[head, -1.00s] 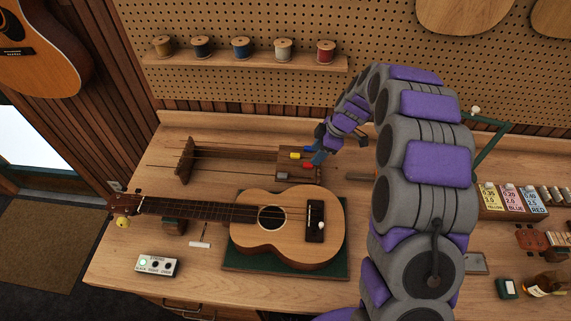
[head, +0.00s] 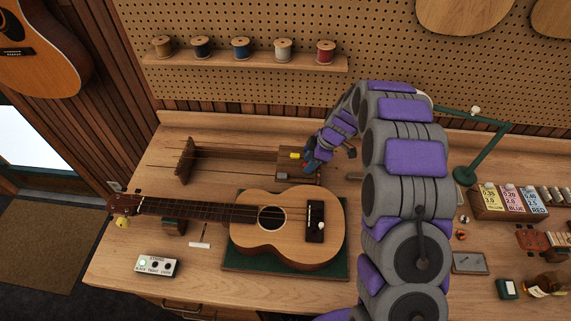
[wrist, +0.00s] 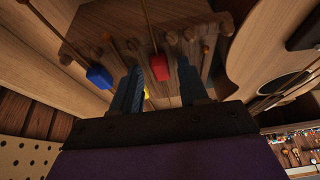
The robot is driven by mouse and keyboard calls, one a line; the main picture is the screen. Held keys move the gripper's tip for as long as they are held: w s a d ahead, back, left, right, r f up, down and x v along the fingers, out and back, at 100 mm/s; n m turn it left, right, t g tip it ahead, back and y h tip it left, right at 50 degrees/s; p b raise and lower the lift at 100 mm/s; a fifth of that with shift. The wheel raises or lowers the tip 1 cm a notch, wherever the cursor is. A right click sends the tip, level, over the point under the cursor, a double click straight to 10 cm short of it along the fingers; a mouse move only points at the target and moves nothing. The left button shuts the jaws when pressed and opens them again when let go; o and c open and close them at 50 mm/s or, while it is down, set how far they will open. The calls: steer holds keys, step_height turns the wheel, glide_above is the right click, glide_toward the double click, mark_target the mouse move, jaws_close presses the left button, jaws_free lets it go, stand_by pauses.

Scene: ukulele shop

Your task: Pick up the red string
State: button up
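A wooden string rack (head: 186,160) holds several stretched strings with coloured end tags at the back of the bench. In the wrist view the red tag (wrist: 159,68) of the red string shows between my fingertips, with no clear contact. The blue tag (wrist: 99,77) lies left of my fingers, and a yellow tag (wrist: 148,92) shows lower down between them. In the head view the yellow tag (head: 294,155) shows beside my gripper (head: 309,160), which hides the red tag there. My fingers (wrist: 160,72) are apart, at the rack's tag end.
A ukulele (head: 290,220) lies on a green mat (head: 240,262) in front of the rack. A shelf (head: 245,64) with thread spools is on the pegboard above. A green lamp stand (head: 465,175) and a card box (head: 480,208) stand to the right.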

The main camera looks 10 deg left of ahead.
jaws_close()
steer(key=shift+r, duration=0.1)
stand_by(0.3)
steer(key=shift+r, duration=0.2)
step_height(320, 180, up, 3)
steer(key=s+d, duration=0.1)
steer(key=s, duration=0.4)
steer(key=s+d+r, duration=0.1)
steer(key=s, duration=0.4)
steer(key=s+d, duration=0.2)
steer(key=s, duration=0.3)
steer(key=shift+s+r, duration=0.2)
step_height(320, 180, up, 5)
steer(key=shift+s, duration=0.1)
stand_by(0.4)
steer(key=shift+a, duration=0.1)
